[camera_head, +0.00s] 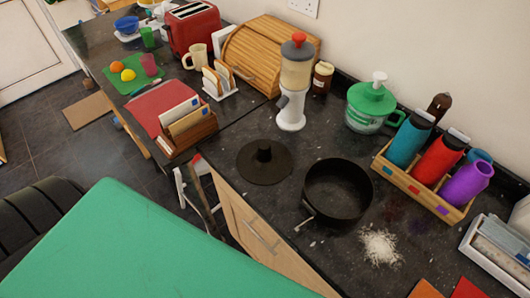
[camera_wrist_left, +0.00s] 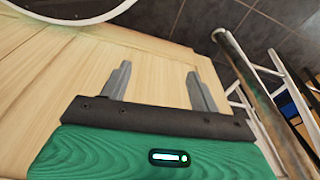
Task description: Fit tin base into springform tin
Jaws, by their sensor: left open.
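The tin base (camera_head: 283,167) is a flat dark disc with a short upright knob in its middle. It lies on the dark granite worktop near the front edge. The springform tin (camera_head: 347,215) is a round black ring to its right, standing upright and apart from it, with a metal latch sticking out at its lower left. The tin's inside is too dark to tell whether it has a floor. In the left wrist view my left gripper (camera_wrist_left: 158,70) is open and empty, in front of pale wooden cabinet fronts. My right gripper is not in view.
A blender (camera_head: 292,105) and a green-lidded jug (camera_head: 371,103) stand behind. A wooden caddy of bottles (camera_head: 426,183) is at the right. A letter rack (camera_head: 190,132) stands left. My own green part covers the lower left.

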